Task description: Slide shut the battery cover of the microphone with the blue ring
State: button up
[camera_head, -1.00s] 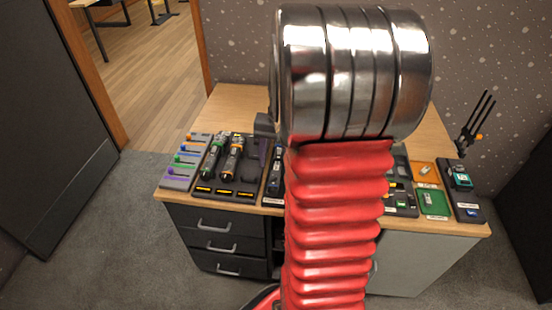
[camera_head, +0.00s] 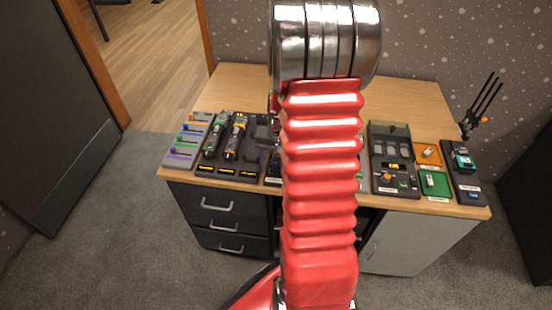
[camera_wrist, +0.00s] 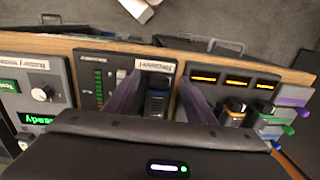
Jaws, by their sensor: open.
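In the wrist view my gripper (camera_wrist: 160,88) is open, with one dark purple finger on each side of a dark upright-looking body with a bluish tint (camera_wrist: 157,98). It lies in a labelled black holder and appears to be the microphone with the blue ring; its ring and battery cover cannot be made out. The fingers appear apart from it. In the head view my red arm hides this spot. A microphone with a green ring (camera_head: 214,139) and one with an orange ring (camera_head: 235,138) lie in the charging tray (camera_head: 228,172); its third slot looks empty.
A fader panel with coloured knobs (camera_head: 188,140) stands at the left end of the desk (camera_head: 300,80). A black mixer unit (camera_head: 392,150), an orange tray (camera_head: 428,152), a green tray (camera_head: 434,184) and a black dock (camera_head: 462,170) stand at the right. The desk's back is clear.

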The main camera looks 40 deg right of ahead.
jog(key=shift+f, duration=0.5)
jog(key=shift+c, duration=0.6)
jog(key=c, duration=1)
jog(key=shift+w+d, duration=1)
jog(key=shift+d, duration=0.15)
jog(key=shift+w+d, duration=0.2)
jog(key=shift+d, duration=0.1)
jog(key=shift+w+d, duration=0.7)
jog(key=shift+d, duration=0.2)
jog(key=o, duration=1.1)
